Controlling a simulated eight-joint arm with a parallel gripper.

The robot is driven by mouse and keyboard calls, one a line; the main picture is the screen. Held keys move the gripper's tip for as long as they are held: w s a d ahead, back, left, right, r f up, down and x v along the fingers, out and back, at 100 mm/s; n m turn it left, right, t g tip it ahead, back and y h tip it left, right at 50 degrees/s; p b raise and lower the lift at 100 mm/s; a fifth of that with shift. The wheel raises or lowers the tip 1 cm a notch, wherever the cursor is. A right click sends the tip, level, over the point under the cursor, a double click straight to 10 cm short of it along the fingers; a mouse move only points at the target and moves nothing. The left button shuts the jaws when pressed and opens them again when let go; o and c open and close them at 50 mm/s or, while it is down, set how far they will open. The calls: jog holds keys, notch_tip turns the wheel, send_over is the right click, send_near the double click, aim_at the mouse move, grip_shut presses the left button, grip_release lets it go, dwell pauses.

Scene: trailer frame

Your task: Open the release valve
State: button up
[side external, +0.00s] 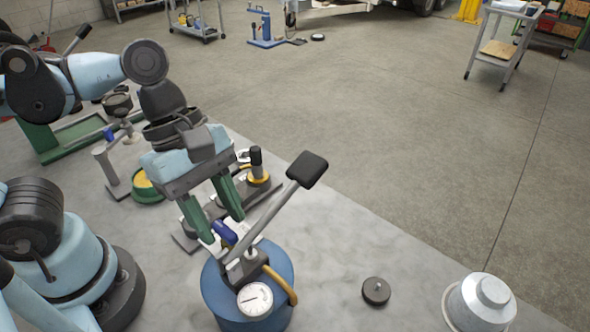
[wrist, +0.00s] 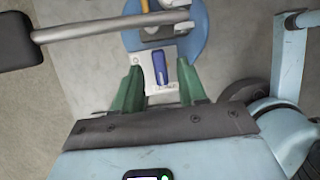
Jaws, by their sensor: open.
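In the wrist view the blue handle (wrist: 160,68) stands upright in the picture on a white labelled plate (wrist: 147,80). My gripper (side external: 223,227) points down at it, its two green fingers apart. In the wrist view my gripper (wrist: 160,74) has one finger on each side of the handle, with gaps between. I cannot tell exactly how the fingertips' height compares with the handle's.
A long grey pump lever (side external: 270,220) with a black grip (side external: 307,169) rises beside my gripper. A gauge (side external: 255,300) and a yellow hose (side external: 283,287) are on the pump. A black knob (side external: 376,291) and a metal canister (side external: 482,302) sit to the right.

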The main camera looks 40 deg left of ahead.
jog(key=shift+f, duration=0.15)
grip_shut()
